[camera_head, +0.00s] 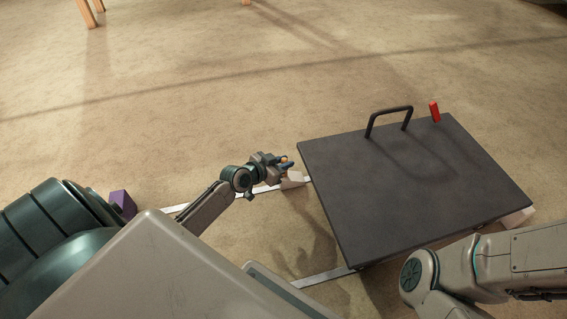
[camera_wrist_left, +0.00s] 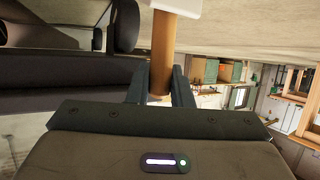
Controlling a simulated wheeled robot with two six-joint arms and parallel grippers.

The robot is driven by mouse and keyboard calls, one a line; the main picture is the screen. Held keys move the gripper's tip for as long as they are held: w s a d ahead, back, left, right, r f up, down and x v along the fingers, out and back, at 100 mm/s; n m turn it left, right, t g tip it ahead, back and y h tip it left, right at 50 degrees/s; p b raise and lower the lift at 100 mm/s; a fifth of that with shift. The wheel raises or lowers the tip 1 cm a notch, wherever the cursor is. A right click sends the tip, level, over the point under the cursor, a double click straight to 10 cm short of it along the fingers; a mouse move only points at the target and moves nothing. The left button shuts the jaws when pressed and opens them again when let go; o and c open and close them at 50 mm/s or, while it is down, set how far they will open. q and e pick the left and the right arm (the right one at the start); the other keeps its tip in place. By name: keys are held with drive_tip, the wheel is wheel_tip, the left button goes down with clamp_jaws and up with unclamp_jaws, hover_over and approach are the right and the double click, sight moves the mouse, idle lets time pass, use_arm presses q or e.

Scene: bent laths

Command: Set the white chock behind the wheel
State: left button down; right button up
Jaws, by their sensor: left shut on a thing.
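My left gripper (camera_head: 286,165) is shut on the wooden peg-like handle (camera_wrist_left: 162,55) of the white chock (camera_head: 293,181). The chock is beside the left edge of the dark platform cart (camera_head: 410,185), on or just above a white floor strip; I cannot tell which. In the left wrist view the white chock (camera_wrist_left: 185,6) shows at the top edge, partly cut off. A dark wheel (camera_wrist_left: 126,25) stands to its left, with a gap between them. The head view hides this wheel under the platform. My right gripper is out of view; only its arm shows at lower right.
The platform has a black handle (camera_head: 388,111) and a red piece (camera_head: 435,112) at its far edge. A pale block (camera_head: 518,217) lies by its right corner. A purple block (camera_head: 122,203) is at left, near my arm.

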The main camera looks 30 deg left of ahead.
use_arm(q)
drive_tip(key=c, duration=1.3)
unclamp_jaws()
drive_tip(key=shift+f, duration=0.1)
drive_tip(key=shift+r, duration=0.2)
drive_tip(key=p+v, duration=0.5)
drive_tip(key=v, duration=0.7)
drive_tip(key=shift+p, duration=0.35)
drive_tip(key=shift+f, duration=0.1)
